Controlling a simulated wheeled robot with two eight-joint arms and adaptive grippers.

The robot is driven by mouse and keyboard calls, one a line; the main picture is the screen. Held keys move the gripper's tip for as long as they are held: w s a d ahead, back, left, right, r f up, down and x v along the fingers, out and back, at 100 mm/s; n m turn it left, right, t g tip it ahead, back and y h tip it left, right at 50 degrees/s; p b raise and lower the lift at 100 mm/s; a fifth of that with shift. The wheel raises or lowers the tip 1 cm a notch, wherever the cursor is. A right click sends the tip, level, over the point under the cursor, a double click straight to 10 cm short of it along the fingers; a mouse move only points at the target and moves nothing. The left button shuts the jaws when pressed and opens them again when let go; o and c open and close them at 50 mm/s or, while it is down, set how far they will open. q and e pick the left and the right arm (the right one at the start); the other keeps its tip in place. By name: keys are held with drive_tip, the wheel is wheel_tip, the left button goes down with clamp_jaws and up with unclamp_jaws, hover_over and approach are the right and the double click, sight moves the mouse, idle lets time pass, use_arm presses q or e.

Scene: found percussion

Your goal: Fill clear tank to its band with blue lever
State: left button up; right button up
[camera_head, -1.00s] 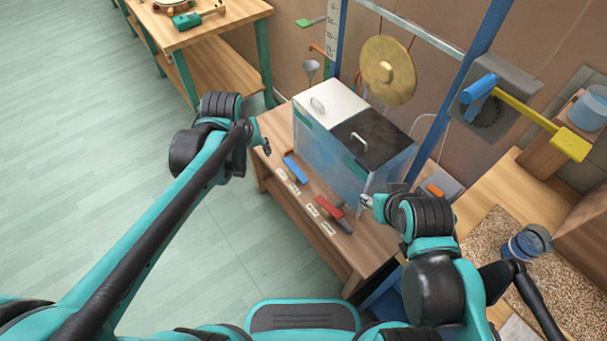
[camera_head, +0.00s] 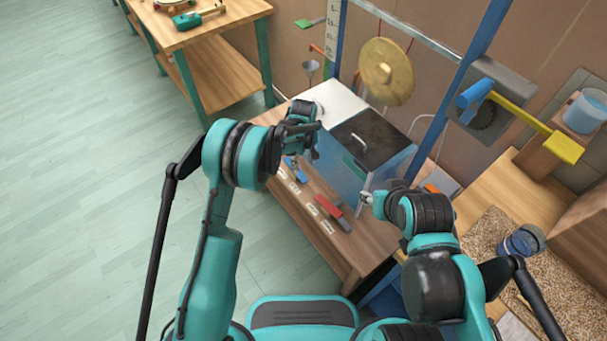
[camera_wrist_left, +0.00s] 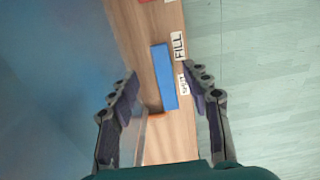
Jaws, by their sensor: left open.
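The tank (camera_head: 345,178) is a see-through box with bluish walls on the wooden stand. Its left part has a white lid and its right part a dark lid with a handle. The blue lever (camera_wrist_left: 164,76) lies on the stand's front ledge, beside a FILL label (camera_wrist_left: 178,46). In the head view, my left gripper partly covers it. My left gripper (camera_wrist_left: 161,88) is open above the lever, which shows between its fingers in the wrist view. My right gripper (camera_head: 368,198) is near the tank's front right corner; its jaws are too small to judge. I cannot make out the band.
A red lever (camera_head: 328,207) lies on the same ledge, to the right, with several white labels. A gong (camera_head: 386,71) hangs behind the tank. A yellow bar (camera_head: 530,118) sticks out at the right. A funnel (camera_head: 310,68) stands behind left.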

sight(304, 178)
use_arm(q)
wheel_tip(304, 178, down, 8)
drive_tip(key=b, duration=0.3)
drive_tip(key=shift+r, duration=0.1)
